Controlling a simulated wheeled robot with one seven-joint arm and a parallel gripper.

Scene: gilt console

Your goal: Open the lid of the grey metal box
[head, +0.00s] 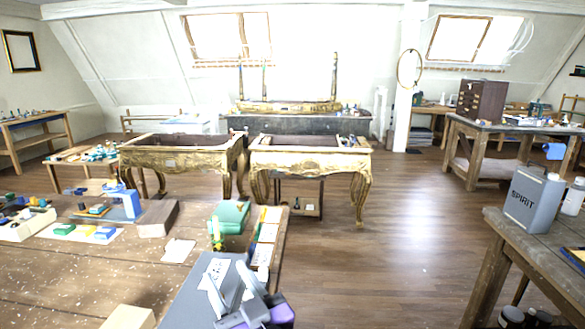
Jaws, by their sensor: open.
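A grey box (188,303) with a flat top stands at the near edge of the left workbench, at the bottom middle of the head view. A pale label (213,268) lies on its top. The top looks closed, but its front and any latch are hidden or out of frame. My gripper (226,273) is over the box's top, its two pale fingers spread apart with nothing seen between them. I cannot tell whether the fingertips touch the box. The gripper and my wrist hide the box's near right part.
The left workbench (90,270) holds a green case (230,216), a blue tool (130,203) and a wooden block (157,218). A grey SPIRIT can (533,200) stands on the right bench (500,222). Gilt console frames (310,160) stand behind. The floor (400,260) between the benches is clear.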

